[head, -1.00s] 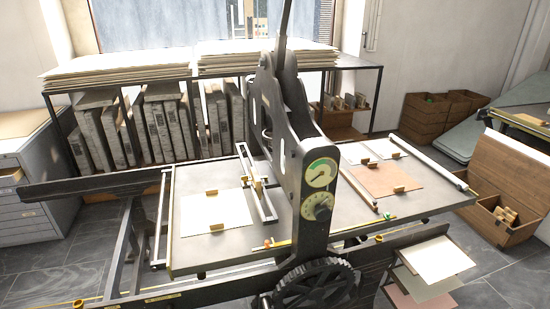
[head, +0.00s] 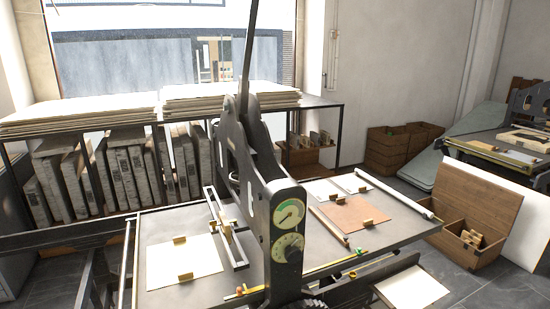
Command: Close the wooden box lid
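The wooden box (head: 453,245) stands on the floor at the right of the head view, beyond the press bed. Its lid (head: 477,199) is open and stands up, tilted back at the far side of the box. Several light wooden blocks (head: 472,238) show inside the box. A white board stands behind and to the right of the lid. Neither of my grippers shows in the head view.
A large dark press (head: 262,200) with a flat bed (head: 385,237) fills the middle, between me and the box. A lower shelf with sheets (head: 412,288) is near its right end. Wooden crates (head: 388,150) stand behind. Grey floor (head: 487,287) is clear in front of the box.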

